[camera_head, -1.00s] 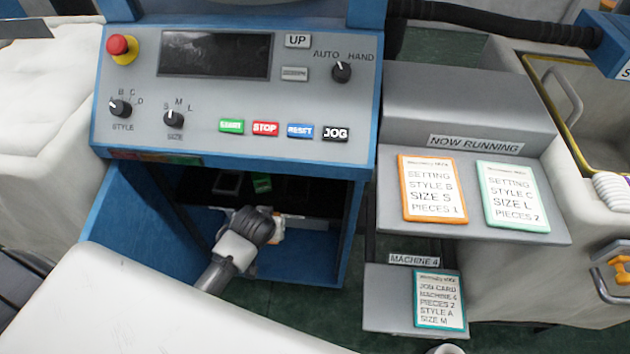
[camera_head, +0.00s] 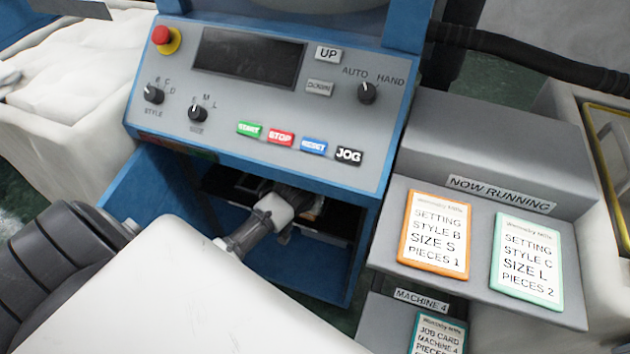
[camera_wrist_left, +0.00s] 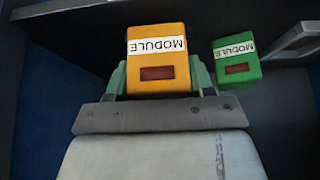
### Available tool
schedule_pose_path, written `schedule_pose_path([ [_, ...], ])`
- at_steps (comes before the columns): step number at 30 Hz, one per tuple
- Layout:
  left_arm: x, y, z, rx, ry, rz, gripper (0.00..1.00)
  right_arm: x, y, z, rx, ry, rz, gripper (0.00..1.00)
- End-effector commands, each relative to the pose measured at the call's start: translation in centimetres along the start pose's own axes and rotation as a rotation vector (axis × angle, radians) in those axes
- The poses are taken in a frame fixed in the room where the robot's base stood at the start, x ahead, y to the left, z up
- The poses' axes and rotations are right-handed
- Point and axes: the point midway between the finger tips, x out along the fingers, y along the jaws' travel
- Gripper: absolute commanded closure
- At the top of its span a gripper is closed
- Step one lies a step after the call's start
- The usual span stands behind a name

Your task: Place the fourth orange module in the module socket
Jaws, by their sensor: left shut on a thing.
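The orange module (camera_wrist_left: 158,75), with a white label and a dark red window, is in my left gripper (camera_wrist_left: 158,85), which is shut on it. In the head view my left gripper (camera_head: 297,207) is inside the open blue cabinet under the control panel, and the module it holds is hardly visible there. A green module (camera_wrist_left: 237,60) stands just right of the orange one in the left wrist view, apart from it. The module socket cannot be made out in the dark interior. My right gripper is not in view.
The blue cabinet (camera_head: 150,185) has side walls close around my left arm. The control panel (camera_head: 240,105) overhangs the opening. A grey handle-like bar (camera_wrist_left: 297,42) is at the right of the wrist view. A grey shelf with cards (camera_head: 480,285) stands to the right.

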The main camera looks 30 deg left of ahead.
Motion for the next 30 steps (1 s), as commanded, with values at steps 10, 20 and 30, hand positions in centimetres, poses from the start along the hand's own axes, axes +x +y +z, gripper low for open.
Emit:
schedule_pose_path([
  [10, 2.3, 0.0, -4.0, -0.001, 0.002, -0.001, 0.74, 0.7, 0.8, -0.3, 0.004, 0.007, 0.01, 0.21],
  [20, 3.7, 0.0, -2.7, 0.001, -0.01, -0.001, 0.83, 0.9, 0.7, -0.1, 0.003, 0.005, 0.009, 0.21],
  [30, 3.6, 0.0, -2.9, 0.001, -0.006, -0.001, 0.22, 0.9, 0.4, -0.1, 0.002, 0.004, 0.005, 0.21],
])
